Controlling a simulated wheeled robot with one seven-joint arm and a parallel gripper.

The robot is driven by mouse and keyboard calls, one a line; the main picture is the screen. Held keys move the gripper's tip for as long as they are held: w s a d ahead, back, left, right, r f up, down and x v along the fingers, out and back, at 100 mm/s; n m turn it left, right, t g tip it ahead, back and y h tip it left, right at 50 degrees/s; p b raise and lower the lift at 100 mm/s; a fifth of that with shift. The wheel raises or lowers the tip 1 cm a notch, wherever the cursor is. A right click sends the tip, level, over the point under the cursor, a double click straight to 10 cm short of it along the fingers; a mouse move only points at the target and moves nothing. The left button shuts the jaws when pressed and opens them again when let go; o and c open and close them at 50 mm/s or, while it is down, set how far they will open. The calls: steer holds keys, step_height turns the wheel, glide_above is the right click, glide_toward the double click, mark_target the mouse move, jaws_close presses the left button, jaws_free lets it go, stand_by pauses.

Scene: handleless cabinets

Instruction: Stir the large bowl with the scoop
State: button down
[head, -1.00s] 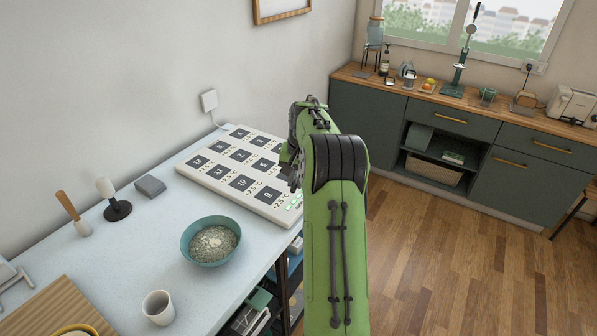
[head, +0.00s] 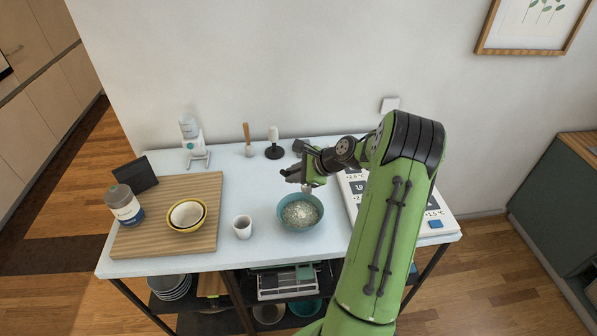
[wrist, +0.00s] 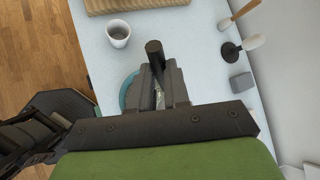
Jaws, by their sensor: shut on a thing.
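The large bowl (head: 300,222) is teal, upright on the pale table, and holds a grey-white grainy filling. In the wrist view the bowl (wrist: 126,92) is mostly hidden behind my gripper (wrist: 159,92). In the head view my gripper (head: 304,180) is above and just behind the bowl's far rim. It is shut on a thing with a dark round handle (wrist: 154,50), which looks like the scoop. The scoop's lower end is hard to make out; a small pale part shows under the fingers, and I cannot tell whether it touches the filling.
A white cup (head: 242,227) stands left of the bowl. A wooden board (head: 170,215) carries a yellow-rimmed bowl (head: 187,214) and a jar (head: 124,206). A brush (head: 248,140) and a white-topped tool (head: 274,143) stand behind. A numbered panel (head: 435,212) lies to the right.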

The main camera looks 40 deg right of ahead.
steer(key=a+f+b, duration=0.5)
steer(key=f+b, duration=0.1)
steer(key=b, duration=0.2)
steer(key=d+f+b, duration=0.1)
steer(key=d+f, duration=0.4)
steer(key=f, duration=0.1)
stand_by(0.5)
steer(key=shift+w, duration=0.15)
